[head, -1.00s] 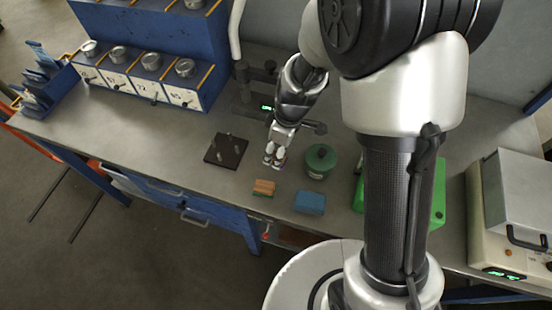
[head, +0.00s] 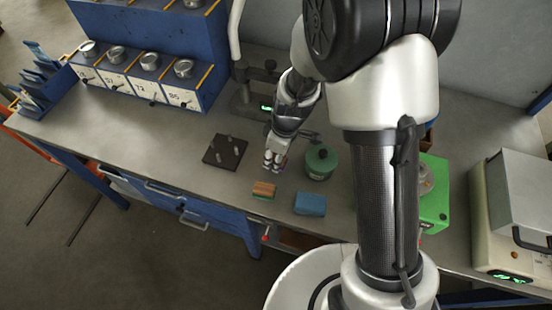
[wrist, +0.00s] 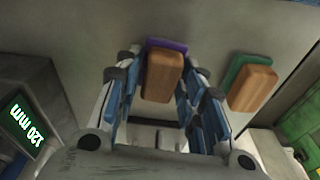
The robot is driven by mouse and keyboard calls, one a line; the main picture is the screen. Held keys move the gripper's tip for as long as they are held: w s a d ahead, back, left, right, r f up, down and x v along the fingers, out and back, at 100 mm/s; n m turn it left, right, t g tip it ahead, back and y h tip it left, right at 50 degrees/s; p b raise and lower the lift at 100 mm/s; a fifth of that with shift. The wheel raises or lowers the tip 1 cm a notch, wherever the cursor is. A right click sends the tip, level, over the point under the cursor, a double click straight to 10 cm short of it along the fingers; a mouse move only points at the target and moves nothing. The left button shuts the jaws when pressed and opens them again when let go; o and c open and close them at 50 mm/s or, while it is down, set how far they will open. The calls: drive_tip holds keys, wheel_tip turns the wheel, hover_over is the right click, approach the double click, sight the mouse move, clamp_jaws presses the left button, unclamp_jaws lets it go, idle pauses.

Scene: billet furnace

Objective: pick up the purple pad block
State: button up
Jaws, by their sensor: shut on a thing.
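The purple pad block shows in the wrist view as a wooden block (wrist: 161,76) with a purple pad (wrist: 165,45) along its far edge. It sits between the two fingers of my gripper (wrist: 160,84), which is shut on it. In the head view my gripper (head: 273,166) points down just above the bench, left of a green round container (head: 320,161). The purple pad block cannot be made out there, hidden by the fingers. I cannot tell whether it touches the bench.
A wooden block with a green pad (head: 263,191) lies close in front of my gripper, with a blue block (head: 310,203) to its right. A dark pegged plate (head: 225,152) lies left. A gauge with a green display (head: 266,107) stands behind. The bench's left front is clear.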

drive_tip(key=c, duration=0.4)
wheel_tip(320, 180, up, 20)
drive_tip(key=p, duration=0.5)
drive_tip(key=shift+p, duration=0.35)
